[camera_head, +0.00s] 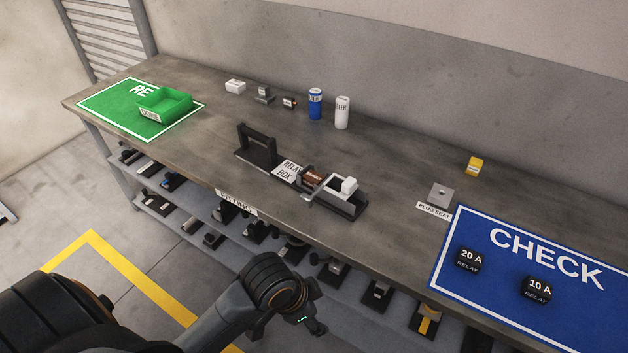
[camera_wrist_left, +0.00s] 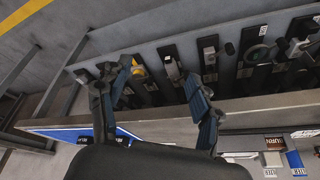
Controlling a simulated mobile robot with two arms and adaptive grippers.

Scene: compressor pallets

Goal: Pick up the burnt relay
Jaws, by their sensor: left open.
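The relay box (camera_head: 284,171) is a dark fixture on the middle of the bench, with an upright black handle-like frame at its left end. A brown part (camera_head: 313,177) sits in it, beside a white block (camera_head: 349,186). Two black relays marked 20 A (camera_head: 470,259) and 10 A (camera_head: 536,289) lie on the blue CHECK mat (camera_head: 440,262). My left gripper (camera_head: 316,325) is in front of the bench, away from the relay box. Its fingers are apart and empty in the left wrist view (camera_wrist_left: 160,75).
A green tray (camera_head: 165,104) stands on a green mat (camera_head: 105,100) at the far left. Blue (camera_head: 315,103) and white (camera_head: 342,112) cylinders stand at the back. A plug seat (camera_head: 440,195) and yellow block (camera_head: 474,166) are at right. Below, a shelf (camera_head: 185,235) holds several parts.

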